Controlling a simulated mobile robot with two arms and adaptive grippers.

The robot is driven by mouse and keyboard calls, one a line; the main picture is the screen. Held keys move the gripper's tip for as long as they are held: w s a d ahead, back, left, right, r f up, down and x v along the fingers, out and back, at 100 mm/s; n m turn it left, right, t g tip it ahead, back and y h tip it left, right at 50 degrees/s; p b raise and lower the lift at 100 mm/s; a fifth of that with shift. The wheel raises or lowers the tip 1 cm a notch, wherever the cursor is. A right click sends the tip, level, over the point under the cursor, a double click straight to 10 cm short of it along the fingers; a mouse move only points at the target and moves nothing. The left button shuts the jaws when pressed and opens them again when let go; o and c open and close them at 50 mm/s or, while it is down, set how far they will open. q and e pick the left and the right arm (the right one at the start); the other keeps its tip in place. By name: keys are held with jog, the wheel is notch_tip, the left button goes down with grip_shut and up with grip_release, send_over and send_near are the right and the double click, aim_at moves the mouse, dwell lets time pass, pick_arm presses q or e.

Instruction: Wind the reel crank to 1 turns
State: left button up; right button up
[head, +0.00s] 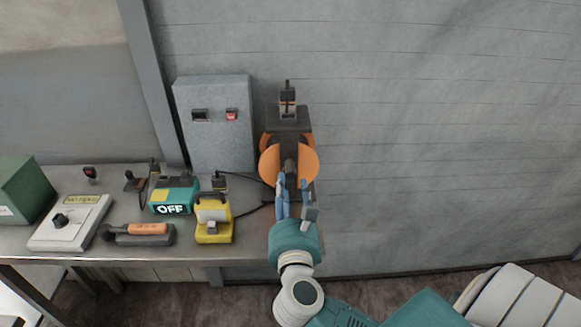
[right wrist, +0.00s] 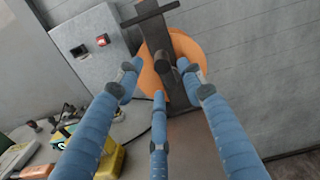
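The reel (head: 309,163) is an orange disc on a dark upright stand at the back right end of the table. It also shows in the right wrist view (right wrist: 185,45). A dark cylindrical knob (head: 290,168), seemingly the crank handle, sticks out at the disc's front; it is ahead of the fingers in the right wrist view (right wrist: 162,62). My right gripper (head: 290,183) has blue fingers pointing at the reel. Its fingers are spread around the line to the knob, with no clear contact visible. My left gripper is not in view.
On the table (head: 130,255) stand a yellow device (head: 213,222), a teal box reading OFF (head: 172,197), an orange-handled tool (head: 140,231), a white control box (head: 70,222) and a green box (head: 22,190). A grey switch box (head: 215,140) is left of the reel. Cables run nearby.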

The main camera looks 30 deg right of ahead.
aim_at(291, 175)
jog(key=p+x, duration=0.1)
jog(key=x, duration=0.4)
jog(key=shift+w+d, duration=0.1)
jog(key=shift+d, duration=0.1)
jog(key=shift+w+d+f, duration=0.1)
jog(key=shift+w+d, duration=0.2)
jog(key=shift+w, duration=0.3)
jog(key=shift+c, duration=0.5)
jog(key=c, duration=0.8)
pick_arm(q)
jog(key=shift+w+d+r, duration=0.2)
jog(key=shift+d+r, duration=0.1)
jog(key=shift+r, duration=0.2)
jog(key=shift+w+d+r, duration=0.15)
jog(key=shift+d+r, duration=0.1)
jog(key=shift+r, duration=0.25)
pick_arm(e)
grip_shut()
